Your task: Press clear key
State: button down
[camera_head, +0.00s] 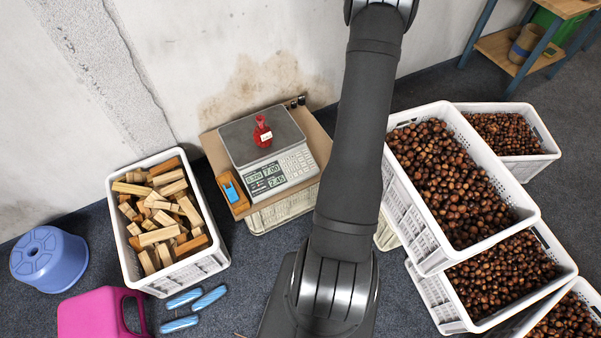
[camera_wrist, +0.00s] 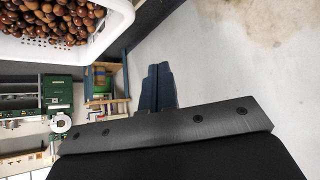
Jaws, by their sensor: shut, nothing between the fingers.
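A scale (camera_head: 270,172) stands on a brown board in the head view, with a grey weighing plate, a lit display (camera_head: 264,178) and a keypad (camera_head: 296,163) at the display's right. The clear key cannot be told apart at this size. A small red net bag (camera_head: 262,132) sits on the plate. My arm crosses the head view to the right of the scale, and my gripper is out of that picture. In the wrist view my gripper (camera_wrist: 157,82) is shut and empty, its dark fingers together in front of a pale wall, away from the scale.
White crates of chestnuts (camera_head: 449,183) stand at the right. A white crate of wood blocks (camera_head: 206,262) is left of the scale. A blue stool (camera_head: 48,258), a pink container (camera_head: 95,312) and blue rolls (camera_head: 183,299) stand or lie at lower left.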

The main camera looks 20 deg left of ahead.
jog(key=s+a+f+n+t, duration=0.1)
jog(key=a+f+n, duration=0.1)
jog(key=a+f, duration=0.4)
jog(key=a+f+n, duration=0.1)
jog(key=a+f, duration=0.2)
jog(key=f, duration=0.5)
jog(key=n+t+y, duration=0.2)
jog(key=n, duration=0.1)
send_over(300, 173)
jog(key=s+d, duration=0.3)
jog(key=s, duration=0.1)
notch_tip(300, 173, down, 14)
jog(key=shift+w, duration=0.15)
jog(key=shift+f, duration=0.15)
jog(key=shift+w+a+f, duration=0.35)
jog(key=shift+f, duration=1.05)
jog(key=shift+w+a+f, duration=0.3)
jog(key=shift+f, duration=1.05)
jog(key=shift+w+a+f, duration=0.35)
jog(key=shift+f, duration=1.05)
jog(key=shift+f, duration=0.1)
jog(key=shift+w+a+f, duration=0.1)
jog(key=shift+f, duration=0.15)
jog(key=shift+f, duration=0.35)
jog(key=shift+r, duration=0.75)
